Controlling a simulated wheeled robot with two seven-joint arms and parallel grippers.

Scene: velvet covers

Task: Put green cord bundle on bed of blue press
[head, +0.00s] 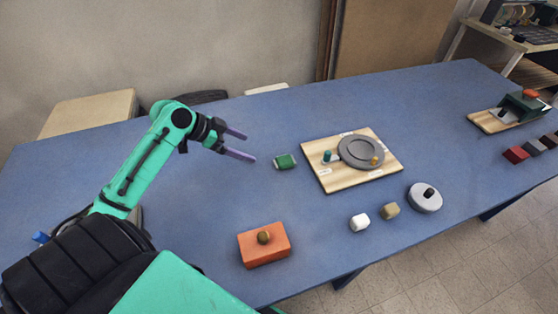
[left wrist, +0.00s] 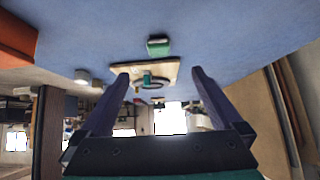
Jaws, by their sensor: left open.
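The green cord bundle (head: 285,161), a small green block-like roll with pale ends, lies on the blue table left of a wooden board. In the left wrist view the bundle (left wrist: 158,47) shows beyond my fingertips. My left gripper (head: 249,147) is open and empty, its two purple fingers apart, to the left of the bundle and not touching it. A press-like device (head: 522,106) stands at the far right; it looks dark green with a red-orange top rather than blue, and its bed is too small to make out. My right gripper does not show.
The wooden board (head: 328,178) carries a grey disc (head: 362,152) and small pegs. An orange block (head: 264,245) with a knob, a white piece (head: 360,222), a tan piece (head: 390,211) and a grey round weight (head: 425,197) stand nearer. Dark red blocks (head: 515,155) lie right.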

